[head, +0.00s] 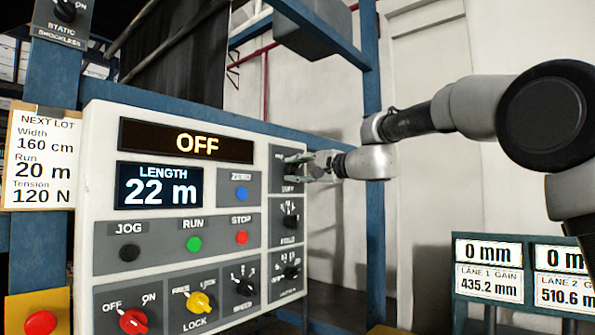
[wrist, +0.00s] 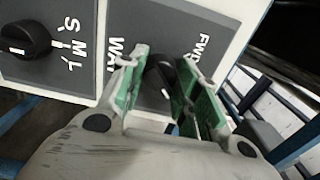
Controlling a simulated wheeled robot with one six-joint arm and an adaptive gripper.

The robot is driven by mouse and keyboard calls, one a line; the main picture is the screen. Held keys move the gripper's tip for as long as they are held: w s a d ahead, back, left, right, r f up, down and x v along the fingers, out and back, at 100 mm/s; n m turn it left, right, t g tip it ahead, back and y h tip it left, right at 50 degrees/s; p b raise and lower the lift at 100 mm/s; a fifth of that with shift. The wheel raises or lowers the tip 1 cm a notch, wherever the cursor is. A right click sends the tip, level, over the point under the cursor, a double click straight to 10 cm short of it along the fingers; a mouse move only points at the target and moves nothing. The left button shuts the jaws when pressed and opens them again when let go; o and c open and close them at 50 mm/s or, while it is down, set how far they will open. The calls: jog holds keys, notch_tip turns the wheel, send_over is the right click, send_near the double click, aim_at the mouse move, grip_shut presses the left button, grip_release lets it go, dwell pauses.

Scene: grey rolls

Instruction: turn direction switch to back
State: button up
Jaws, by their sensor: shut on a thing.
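The direction switch is a black rotary knob (wrist: 158,76) on a grey plate, with FWD lettering on one side and WAY on another in the wrist view. The plate (head: 284,156) is the top one in the right column of the white control panel (head: 100,240). My gripper (head: 318,166) is at this plate and hides the knob in the head view. In the wrist view, the green-padded fingers of my gripper (wrist: 166,78) stand on both sides of the knob and are shut on it.
A black S-M-L knob (wrist: 24,42) sits on the neighbouring plate. Below the switch in the head view are two more black knobs (head: 290,217). The display (head: 186,142) reads OFF. A blue post (head: 374,230) stands behind my arm.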

jog(key=o, duration=1)
jog(key=shift+o, duration=0.2)
jog(key=v, duration=1.2)
jog(key=shift+f, duration=0.15)
